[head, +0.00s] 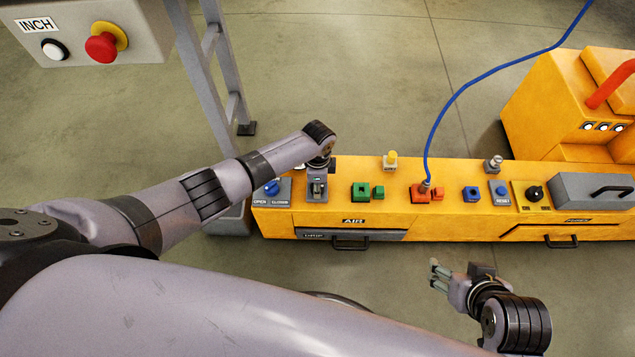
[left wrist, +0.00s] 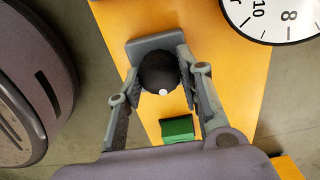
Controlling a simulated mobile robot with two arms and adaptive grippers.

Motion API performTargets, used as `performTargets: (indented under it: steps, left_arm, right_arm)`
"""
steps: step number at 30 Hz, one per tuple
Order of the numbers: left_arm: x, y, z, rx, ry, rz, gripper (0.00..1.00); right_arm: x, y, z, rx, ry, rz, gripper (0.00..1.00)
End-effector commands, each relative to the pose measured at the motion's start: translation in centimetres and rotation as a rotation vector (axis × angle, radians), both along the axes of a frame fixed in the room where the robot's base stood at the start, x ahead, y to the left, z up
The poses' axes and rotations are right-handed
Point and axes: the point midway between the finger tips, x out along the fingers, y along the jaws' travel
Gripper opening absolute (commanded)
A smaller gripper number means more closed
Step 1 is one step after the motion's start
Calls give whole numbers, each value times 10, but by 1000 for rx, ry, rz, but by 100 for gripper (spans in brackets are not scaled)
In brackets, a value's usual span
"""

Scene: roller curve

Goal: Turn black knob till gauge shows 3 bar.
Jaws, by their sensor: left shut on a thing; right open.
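The black knob (left wrist: 159,70) is round with a white dot on its lower edge. It sits on a grey block on the yellow bench and lies between the fingers of my left gripper (left wrist: 157,84), which is shut on it. In the head view my left gripper (head: 317,188) points down at the bench, and its wrist hides the knob. My right gripper (head: 437,274) is open and empty in front of the bench.
The yellow bench (head: 450,228) carries green blocks (head: 360,190), an orange fitting with a blue hose (head: 470,85), a blue OPEN/CLOSED switch (head: 271,187) and a grey box (head: 590,190). An INCH button panel (head: 150,40) hangs at upper left. Floor is clear before the bench.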

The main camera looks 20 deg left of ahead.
Motion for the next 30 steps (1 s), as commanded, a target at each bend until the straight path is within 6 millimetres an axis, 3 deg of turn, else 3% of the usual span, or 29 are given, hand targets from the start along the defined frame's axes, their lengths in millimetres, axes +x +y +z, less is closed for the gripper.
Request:
performTargets:
  steps: [14,15,23,30]
  left_arm:
    - [-1,0,0,0,2,10,6]
    - [-1,0,0,0,2,10,36]
    - [0,0,0,1,1,9,54]
    - [0,0,0,0,0,9,54]
  right_arm:
    - [-4,-1,-1,-5,19,-2,56]
    - [-4,-2,-1,-5,19,-2,56]
    - [-4,-2,-1,-5,18,-2,56]
    - [-4,-1,-1,-4,18,-2,56]
